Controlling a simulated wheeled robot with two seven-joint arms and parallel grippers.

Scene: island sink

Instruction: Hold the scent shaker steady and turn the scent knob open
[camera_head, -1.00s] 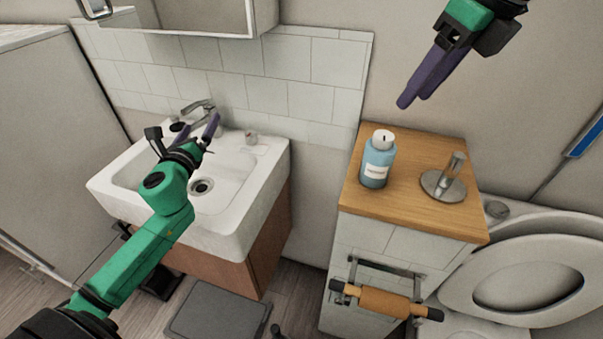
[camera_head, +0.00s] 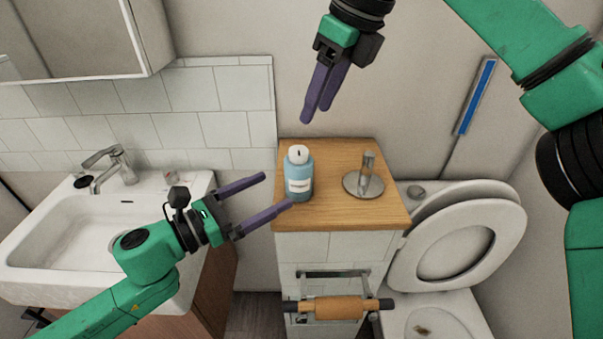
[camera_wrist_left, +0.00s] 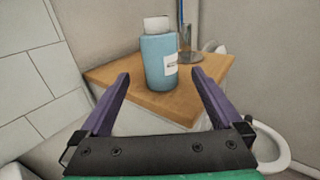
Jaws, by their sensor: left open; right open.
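The scent shaker (camera_head: 299,178) is a blue bottle with a pale label. It stands upright on the wooden top of the cabinet, near its left edge. Its white scent knob (camera_head: 298,154) sits on top with a dark mark. My left gripper (camera_head: 279,190) is open, just left of the shaker, fingers pointing at it. In the left wrist view the shaker (camera_wrist_left: 159,62) appears beyond and between the open fingertips, with nothing held. My right gripper (camera_head: 313,117) is open and empty, above and behind the shaker, fingers pointing down.
A metal holder with a round base (camera_head: 363,184) stands right of the shaker on the wooden top (camera_head: 335,212). A sink (camera_head: 70,235) with a tap is at left. A toilet (camera_head: 455,245) is at right. A paper roll holder (camera_head: 337,308) sticks out from the cabinet front.

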